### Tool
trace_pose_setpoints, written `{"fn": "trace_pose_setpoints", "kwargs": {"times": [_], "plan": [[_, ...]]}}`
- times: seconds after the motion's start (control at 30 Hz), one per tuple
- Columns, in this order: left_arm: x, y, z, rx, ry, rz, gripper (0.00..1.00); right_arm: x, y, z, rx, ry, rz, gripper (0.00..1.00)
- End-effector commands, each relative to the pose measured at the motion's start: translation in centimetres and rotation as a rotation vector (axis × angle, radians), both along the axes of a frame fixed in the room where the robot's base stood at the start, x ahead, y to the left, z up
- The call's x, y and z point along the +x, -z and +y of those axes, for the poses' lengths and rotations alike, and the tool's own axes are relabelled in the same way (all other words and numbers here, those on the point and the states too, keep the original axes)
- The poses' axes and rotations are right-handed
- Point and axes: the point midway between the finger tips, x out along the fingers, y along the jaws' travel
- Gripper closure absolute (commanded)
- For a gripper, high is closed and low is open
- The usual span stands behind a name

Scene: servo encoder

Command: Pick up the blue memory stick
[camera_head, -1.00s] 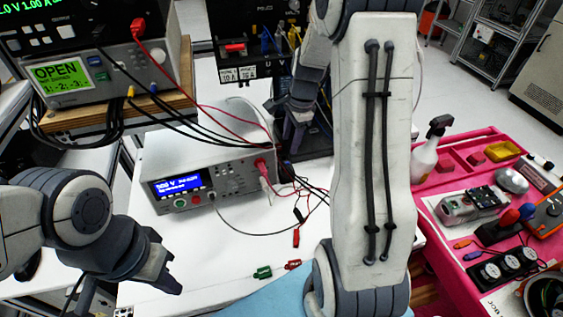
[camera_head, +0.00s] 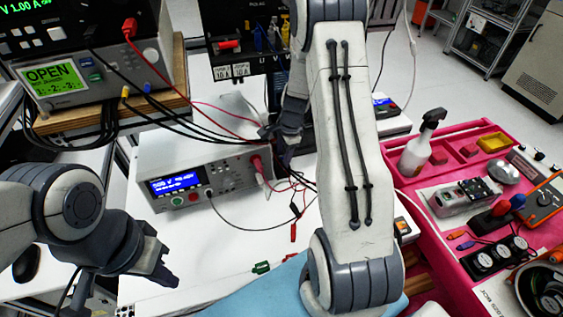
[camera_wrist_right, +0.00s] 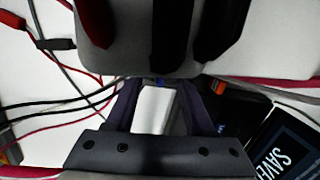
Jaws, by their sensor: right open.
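I cannot clearly make out the blue memory stick. In the right wrist view a small blue patch (camera_wrist_right: 158,81) shows beyond my open right gripper (camera_wrist_right: 157,88), at the edge of a grey case (camera_wrist_right: 150,60); I cannot tell whether it is the stick. A pale surface shows between the fingers, with no clear grasp on anything. In the head view my right gripper (camera_head: 284,150) points down beside the right end of the white bench meter (camera_head: 205,165), partly hidden by its own arm. My left gripper (camera_head: 165,272) hangs at the lower left, in front of the meter, its jaws unclear.
Red and black leads (camera_head: 293,225) run from the meter over the white table. A green clip (camera_head: 261,267) lies near the front beside a blue mat (camera_head: 235,300). A pink tray (camera_head: 470,240) with a spray bottle (camera_head: 421,145) and tools stands right.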

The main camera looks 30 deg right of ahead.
Motion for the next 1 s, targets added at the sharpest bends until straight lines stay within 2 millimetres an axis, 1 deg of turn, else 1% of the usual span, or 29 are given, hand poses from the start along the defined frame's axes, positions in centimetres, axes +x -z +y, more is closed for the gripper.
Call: {"fn": "trace_pose_setpoints", "kwargs": {"times": [0.13,0.17,0.2,0.27,0.3,0.77,0.87,1.0], "plan": [[0.0,0.0,0.0,0.000,0.000,0.000,1.00,0.0,0.0,0.0,0.000,0.000,-0.001,0.47],[0.0,0.0,0.0,0.000,0.000,0.000,1.00,0.0,0.0,0.0,0.000,0.000,-0.001,0.55],[0.0,0.0,0.0,0.000,0.000,0.000,1.00,0.0,0.0,0.0,0.000,0.000,-0.001,0.70],[0.0,0.0,0.0,0.000,0.000,0.000,1.00,0.0,0.0,0.0,0.000,0.000,0.000,0.93],[0.0,0.0,0.0,0.000,0.000,0.000,1.00,0.0,0.0,0.0,0.000,0.000,0.000,1.00],[0.0,0.0,0.0,0.000,0.000,0.000,1.00,0.1,-0.3,-0.1,-0.002,0.000,-0.004,1.00],[0.0,0.1,0.0,0.000,0.000,0.000,1.00,0.2,-0.8,-0.1,-0.003,0.000,-0.006,1.00],[0.0,0.3,0.0,0.000,0.000,0.000,1.00,0.3,-2.4,-0.1,-0.004,-0.001,-0.010,1.00]]}}
